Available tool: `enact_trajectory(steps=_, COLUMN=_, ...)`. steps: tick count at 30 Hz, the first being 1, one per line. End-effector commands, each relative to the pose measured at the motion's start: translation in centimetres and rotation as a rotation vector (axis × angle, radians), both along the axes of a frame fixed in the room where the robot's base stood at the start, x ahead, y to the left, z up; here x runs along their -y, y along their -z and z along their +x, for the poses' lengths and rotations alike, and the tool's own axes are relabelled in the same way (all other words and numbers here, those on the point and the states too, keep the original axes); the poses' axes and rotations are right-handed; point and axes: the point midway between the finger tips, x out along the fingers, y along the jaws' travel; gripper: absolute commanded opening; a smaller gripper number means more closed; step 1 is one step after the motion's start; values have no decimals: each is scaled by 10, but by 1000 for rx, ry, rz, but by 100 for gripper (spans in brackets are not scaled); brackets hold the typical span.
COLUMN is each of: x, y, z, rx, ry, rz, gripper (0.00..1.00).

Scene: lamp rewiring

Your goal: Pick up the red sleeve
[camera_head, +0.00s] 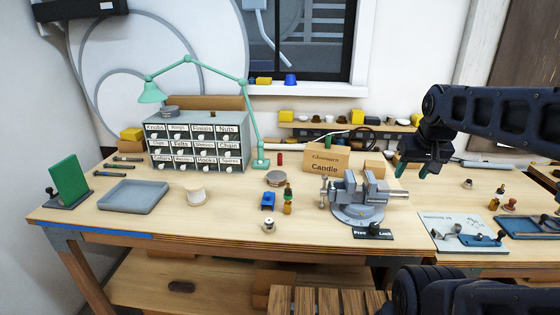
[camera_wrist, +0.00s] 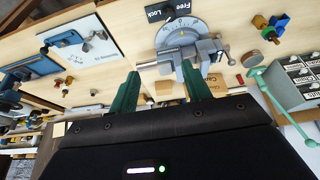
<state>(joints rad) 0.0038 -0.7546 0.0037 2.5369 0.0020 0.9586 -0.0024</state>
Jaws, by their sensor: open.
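A small upright red cylinder (camera_head: 280,158), which looks like the red sleeve, stands on the workbench between the green lamp's base and the cardboard box. In the wrist view a small dark red piece (camera_wrist: 240,79) beside the lamp base looks like the same thing. My gripper (camera_head: 412,171) hangs above the bench, right of the vise and well to the right of the red cylinder. Its two green fingers (camera_wrist: 162,85) are apart, with nothing held between them.
The grey vise (camera_head: 358,195) and cardboard box (camera_head: 329,172) stand between my gripper and the red cylinder. The green lamp (camera_head: 261,162) and drawer cabinet (camera_head: 197,143) are to its left. A round tin (camera_head: 276,179) lies in front.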

Motion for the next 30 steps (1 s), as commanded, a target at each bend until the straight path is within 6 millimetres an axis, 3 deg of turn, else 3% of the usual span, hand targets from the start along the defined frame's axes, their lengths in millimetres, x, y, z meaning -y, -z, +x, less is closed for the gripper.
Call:
enact_trajectory(steps=5, x=-1, y=-3, z=5, rx=-3, ry=-12, rz=-5, gripper=48)
enact_trajectory(steps=8, x=-4, y=-11, z=18, rx=-14, ry=-44, rz=-16, gripper=48)
enact_trajectory(steps=18, x=-31, y=-49, z=102, rx=-71, ry=-254, rz=-93, gripper=48)
enact_trajectory(steps=30, x=-80, y=-68, z=212, rx=-137, ry=-517, rz=-171, gripper=48)
